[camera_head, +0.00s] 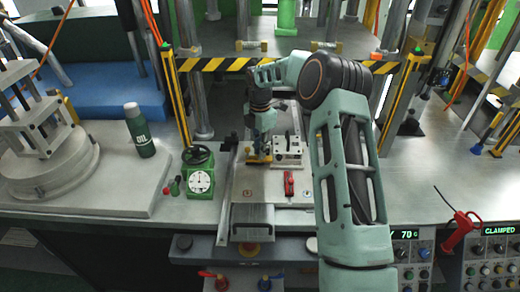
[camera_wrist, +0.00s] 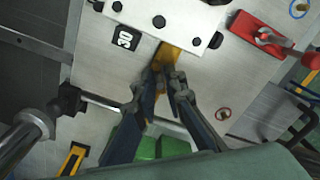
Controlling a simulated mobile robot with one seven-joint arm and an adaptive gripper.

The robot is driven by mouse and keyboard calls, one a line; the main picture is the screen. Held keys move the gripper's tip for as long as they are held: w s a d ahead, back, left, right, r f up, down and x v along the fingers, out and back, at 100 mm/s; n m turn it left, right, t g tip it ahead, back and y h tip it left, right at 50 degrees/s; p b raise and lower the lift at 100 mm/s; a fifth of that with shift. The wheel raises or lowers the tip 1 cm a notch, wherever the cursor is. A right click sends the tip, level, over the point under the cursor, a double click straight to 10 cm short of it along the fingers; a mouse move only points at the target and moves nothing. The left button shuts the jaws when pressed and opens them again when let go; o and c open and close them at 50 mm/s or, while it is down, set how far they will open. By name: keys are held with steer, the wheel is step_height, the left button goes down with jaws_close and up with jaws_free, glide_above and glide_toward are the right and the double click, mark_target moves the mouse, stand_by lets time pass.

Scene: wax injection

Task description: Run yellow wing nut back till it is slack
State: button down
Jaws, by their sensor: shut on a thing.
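The yellow wing nut (camera_wrist: 168,53) sits by the edge of a pale metal block (camera_wrist: 185,18) in the wrist view. My gripper (camera_wrist: 163,78) is shut on it, with the two dark fingertips at its near end; they hide part of it. In the head view my gripper (camera_head: 258,150) points down at the left side of the metal block (camera_head: 289,158). A bit of yellow (camera_head: 258,159) shows at the fingertips there. Any thread under the nut is hidden.
A red toggle clamp (camera_head: 289,184) lies on the plate right of the nut. A green dial gauge (camera_head: 200,180) and a dark green oil bottle (camera_head: 139,130) stand to the left. A yellow-black striped bar (camera_head: 225,64) crosses behind my arm.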

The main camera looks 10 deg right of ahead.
steer(key=shift+f+n, duration=0.1)
steer(key=shift+n, duration=1.1)
steer(key=shift+s, duration=0.1)
steer(key=c, duration=2.3)
jaws_free()
steer(key=shift+o, duration=0.2)
step_height(320, 180, up, 12)
